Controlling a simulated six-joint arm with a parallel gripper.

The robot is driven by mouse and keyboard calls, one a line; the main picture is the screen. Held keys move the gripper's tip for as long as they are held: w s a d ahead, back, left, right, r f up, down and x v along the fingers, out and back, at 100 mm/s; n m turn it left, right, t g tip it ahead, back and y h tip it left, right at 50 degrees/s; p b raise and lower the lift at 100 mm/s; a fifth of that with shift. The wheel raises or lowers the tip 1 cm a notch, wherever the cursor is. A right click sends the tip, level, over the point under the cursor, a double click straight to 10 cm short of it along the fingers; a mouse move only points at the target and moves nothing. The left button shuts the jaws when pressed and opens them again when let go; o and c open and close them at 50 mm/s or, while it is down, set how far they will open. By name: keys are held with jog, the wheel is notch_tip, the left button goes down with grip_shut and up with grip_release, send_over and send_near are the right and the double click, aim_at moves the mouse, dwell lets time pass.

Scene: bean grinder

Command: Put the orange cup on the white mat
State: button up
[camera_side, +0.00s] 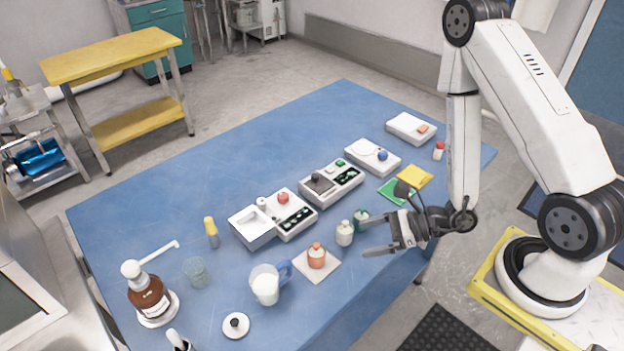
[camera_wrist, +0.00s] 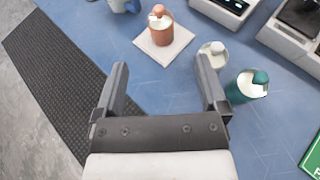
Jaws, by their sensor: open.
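The orange cup (camera_side: 316,257) stands upright on the white mat (camera_side: 319,276), near the front edge of the blue table. It also shows on the mat in the wrist view (camera_wrist: 160,27). Something pale sits at the cup's top. My gripper (camera_side: 368,240) is open and empty. It is to the right of the cup and apart from it. In the wrist view the two fingers (camera_wrist: 162,85) point toward the mat (camera_wrist: 174,48), with bare blue table between them.
A white-capped bottle (camera_side: 345,233) and a teal one (camera_side: 361,219) stand close to my gripper. A white pitcher (camera_side: 265,285) with a blue handle is left of the mat. Several grey machines line the table behind. The table's front edge is close to my gripper.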

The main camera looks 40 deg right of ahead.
jog(key=s+a+r+n+g, duration=0.3)
jog(key=s+r+n+g, duration=0.35)
jog(key=n+g, duration=0.65)
jog(key=w+d+r+n+t+h, duration=0.5)
jog(key=w+d+n+t+h, duration=0.1)
jog(key=n, duration=0.8)
jog(key=shift+w+d+h, duration=0.55)
jog(key=shift+d+h, duration=0.5)
jog(key=shift+h, duration=0.65)
